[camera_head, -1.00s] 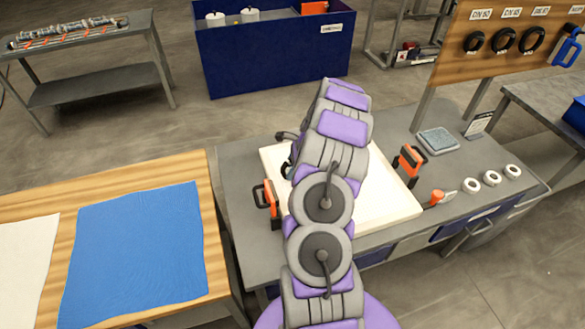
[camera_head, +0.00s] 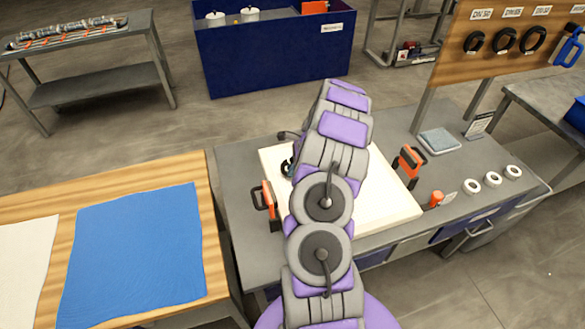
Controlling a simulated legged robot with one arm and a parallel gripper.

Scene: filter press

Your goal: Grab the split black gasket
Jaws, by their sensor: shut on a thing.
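My arm reaches forward over a white board (camera_head: 385,205) on the grey workbench. Its links hide my gripper and the middle of the board, so the jaws cannot be seen. A small dark, curved piece (camera_head: 287,168) shows at the left edge of my arm, above the board. It may be part of the split black gasket, but too little shows to tell.
Orange-and-black clamps (camera_head: 267,203) (camera_head: 409,163) stand at the board's left and right sides. White rings (camera_head: 492,180) and an orange-topped item (camera_head: 436,199) lie on the right. Black rings (camera_head: 505,41) hang on the wooden panel. A blue sheet (camera_head: 135,250) covers part of the left table.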

